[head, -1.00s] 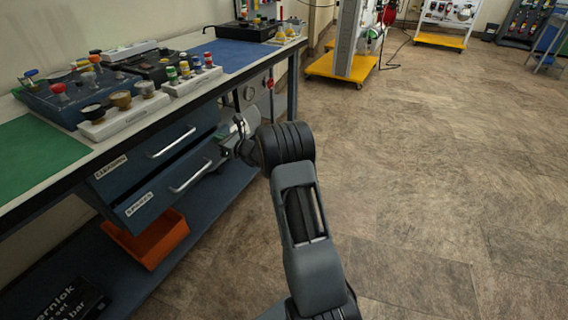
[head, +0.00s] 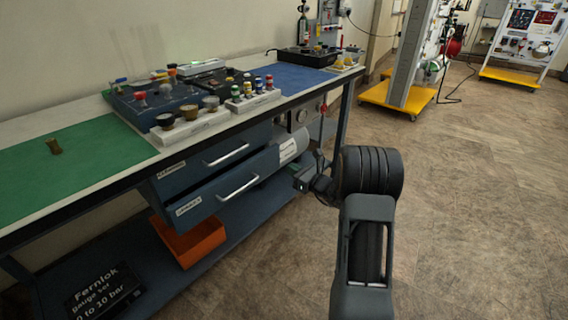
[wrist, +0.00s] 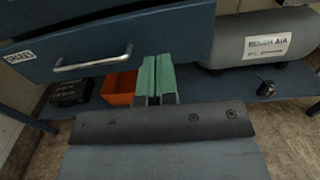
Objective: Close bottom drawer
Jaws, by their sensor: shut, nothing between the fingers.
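The blue bottom drawer (head: 205,204) hangs under the workbench with its front standing out beyond the top drawer (head: 172,176), so it looks partly open. Its silver bar handle (head: 238,187) faces me. In the wrist view the bottom drawer front (wrist: 180,30) fills the upper part, with its handle (wrist: 95,61) at left. My gripper (head: 299,179) is right of the drawer front in the head view.
An orange bin (head: 190,243) and a black box (head: 105,292) sit on the lower shelf. A grey air cylinder (wrist: 262,38) lies right of the drawer. Gauges and fittings crowd the bench top (head: 85,205). Open floor (head: 470,220) lies to the right.

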